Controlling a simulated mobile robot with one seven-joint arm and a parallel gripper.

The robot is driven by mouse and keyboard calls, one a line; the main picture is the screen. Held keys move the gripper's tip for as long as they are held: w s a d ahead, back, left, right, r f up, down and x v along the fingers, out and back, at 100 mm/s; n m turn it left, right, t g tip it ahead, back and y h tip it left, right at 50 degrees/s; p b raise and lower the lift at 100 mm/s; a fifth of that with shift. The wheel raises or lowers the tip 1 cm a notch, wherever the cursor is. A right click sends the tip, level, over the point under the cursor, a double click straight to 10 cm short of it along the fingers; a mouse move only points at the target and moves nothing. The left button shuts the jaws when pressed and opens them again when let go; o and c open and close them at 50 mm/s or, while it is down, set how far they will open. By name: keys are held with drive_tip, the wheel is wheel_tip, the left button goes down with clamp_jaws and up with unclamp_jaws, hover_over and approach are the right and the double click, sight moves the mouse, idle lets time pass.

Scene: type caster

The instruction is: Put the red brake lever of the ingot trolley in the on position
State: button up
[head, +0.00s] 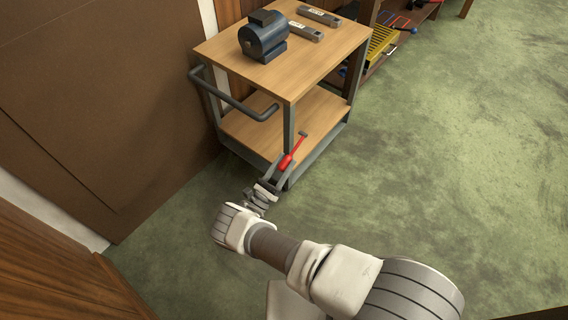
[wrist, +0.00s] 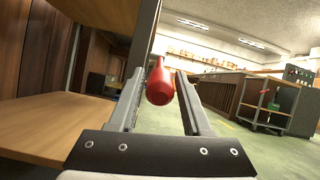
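The ingot trolley (head: 237,133) has two wooden shelves on a grey metal frame. Its red brake lever (head: 292,152) is by the near corner post, slanting from a thin end at upper right to a thicker handle at lower left. My gripper (head: 281,168) is at the handle end. In the wrist view, the rounded red handle end (wrist: 160,82) lies between the two fingers of my gripper (wrist: 165,95). The fingers are apart, with a visible gap on the right side of the handle. The lever's pivot is hidden in the wrist view.
A dark blue motor-like block (head: 263,37) and two grey bars (head: 304,31) sit on the top shelf. A grey push handle (head: 232,97) sticks out toward the brown panel on the left. Green floor (head: 450,150) is open on the right.

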drive_tip(key=shift+o, duration=1)
drive_tip(key=shift+r, duration=0.2)
wheel_tip(320, 180, up, 4)
drive_tip(key=p, duration=0.2)
drive_tip(key=shift+p, duration=0.3)
drive_tip(key=s+d+r+p, duration=0.3)
drive_tip(key=d+r+p, duration=0.2)
drive_tip(key=d, duration=0.6)
drive_tip(key=shift+d+r, duration=0.15)
drive_tip(key=shift+r, duration=0.65)
drive_tip(key=shift+c, duration=0.4)
